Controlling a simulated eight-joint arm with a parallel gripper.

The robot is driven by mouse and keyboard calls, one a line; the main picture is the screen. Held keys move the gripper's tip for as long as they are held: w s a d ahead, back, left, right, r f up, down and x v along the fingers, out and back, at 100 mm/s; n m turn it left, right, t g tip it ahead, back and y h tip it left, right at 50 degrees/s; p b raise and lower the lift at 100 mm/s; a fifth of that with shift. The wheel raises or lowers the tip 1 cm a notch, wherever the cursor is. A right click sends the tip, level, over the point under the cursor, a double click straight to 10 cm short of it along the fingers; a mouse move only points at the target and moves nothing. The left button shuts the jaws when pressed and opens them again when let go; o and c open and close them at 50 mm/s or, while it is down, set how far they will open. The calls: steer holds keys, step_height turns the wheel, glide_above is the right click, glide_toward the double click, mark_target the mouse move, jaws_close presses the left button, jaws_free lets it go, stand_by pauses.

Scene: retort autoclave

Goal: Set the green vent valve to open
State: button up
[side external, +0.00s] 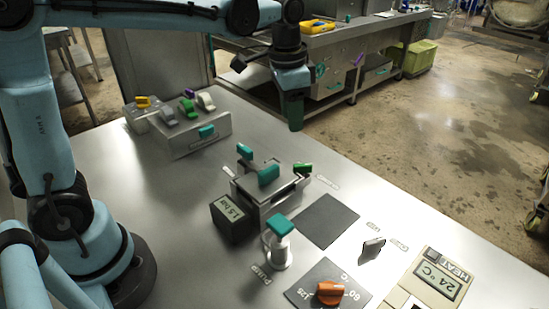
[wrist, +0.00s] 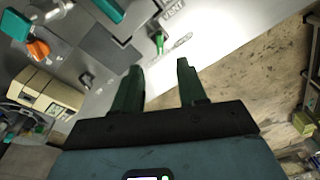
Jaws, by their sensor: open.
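The green vent valve (side external: 302,168) is a small green handle on the right side of the metal box (side external: 265,205) on the bench. In the wrist view, the green handle (wrist: 158,42) sits beside the printed word VENT, beyond my fingertips. My gripper (side external: 296,126) hangs fingers-down behind the valve in the side view, higher up and apart from it. In the wrist view, my gripper (wrist: 159,68) shows two dark green fingers spread with nothing between them. The printed scale by the handle is too small to read.
A teal lever (side external: 267,174) tops the box, with a 1.5 bar display (side external: 233,220) beside it. Nearby stand a teal-topped post (side external: 280,228), an orange knob (side external: 329,292) and a HEAT panel (side external: 437,280). A block with coloured handles (side external: 190,125) is at back left.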

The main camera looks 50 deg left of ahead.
mark_target(301, 164)
steer(key=shift+m+g, duration=0.6)
steer(key=shift+g, duration=0.1)
steer(key=w+f, duration=0.1)
steer(key=f, duration=0.3)
steer(key=w+f, duration=0.1)
steer(key=f, duration=0.4)
steer(key=d+f, duration=0.1)
steer(key=f, duration=0.3)
steer(key=shift+w+f, duration=0.25)
steer(key=shift+w, duration=0.15)
jaws_close()
